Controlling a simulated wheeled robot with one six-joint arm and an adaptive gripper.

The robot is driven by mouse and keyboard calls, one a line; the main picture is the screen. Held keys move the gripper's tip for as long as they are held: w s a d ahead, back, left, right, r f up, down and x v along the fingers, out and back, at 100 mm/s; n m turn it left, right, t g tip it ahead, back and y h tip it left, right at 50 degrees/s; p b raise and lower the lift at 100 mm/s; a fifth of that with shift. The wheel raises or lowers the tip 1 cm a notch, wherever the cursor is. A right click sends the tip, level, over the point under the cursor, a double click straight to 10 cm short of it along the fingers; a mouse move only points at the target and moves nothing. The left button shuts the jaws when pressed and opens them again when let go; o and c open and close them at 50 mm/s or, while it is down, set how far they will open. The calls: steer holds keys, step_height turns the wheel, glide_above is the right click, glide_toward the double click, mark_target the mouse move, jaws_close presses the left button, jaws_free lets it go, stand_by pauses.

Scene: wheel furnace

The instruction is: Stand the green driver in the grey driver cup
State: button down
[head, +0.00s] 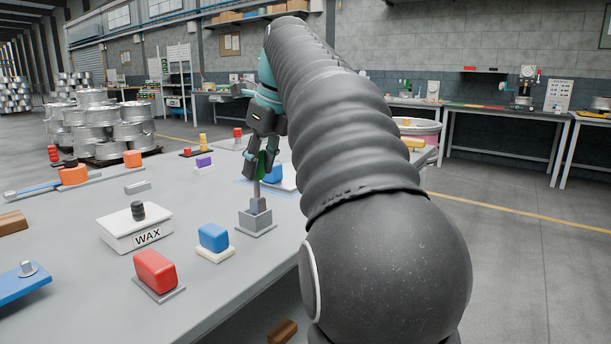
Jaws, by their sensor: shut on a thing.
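The green driver (261,166) is upright between the fingers of my gripper (260,168), which is shut on its handle. Its grey shaft points down and meets the top of the grey driver cup (257,221) in the head view. I cannot tell from this one view whether the tip is inside the cup or only lined up with it. The cup stands on a flat grey base on the table, near the right edge. The gripper is above the cup, and the fingers partly hide the handle.
The grey table (225,282) also holds a blue block (213,237) and a red block (155,270) left of the cup, a white WAX box (135,232), and another blue thing (274,174) just behind the driver. Bare tabletop lies around the cup's base.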

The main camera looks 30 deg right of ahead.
steer(key=s+d+m, duration=0.1)
steer(key=s+d, duration=0.5)
steer(key=d, duration=0.1)
steer(key=shift+s+f+b, duration=0.3)
steer(key=shift+f+b, duration=0.05)
steer(key=shift+f, duration=0.1)
steer(key=shift+s+r+p, duration=0.1)
steer(key=shift+p, duration=0.2)
steer(key=w+a+p, duration=0.1)
steer(key=w+a, duration=0.1)
steer(key=w, duration=0.5)
steer(key=w+a+f, duration=0.1)
steer(key=w+a, duration=0.1)
steer(key=w, duration=0.6)
steer(key=shift+w+p, duration=0.25)
steer(key=shift+p, duration=0.1)
steer(key=shift+f, duration=0.1)
steer(key=shift+f+b, duration=1.3)
steer(key=shift+f, duration=1.65)
stand_by(1.1)
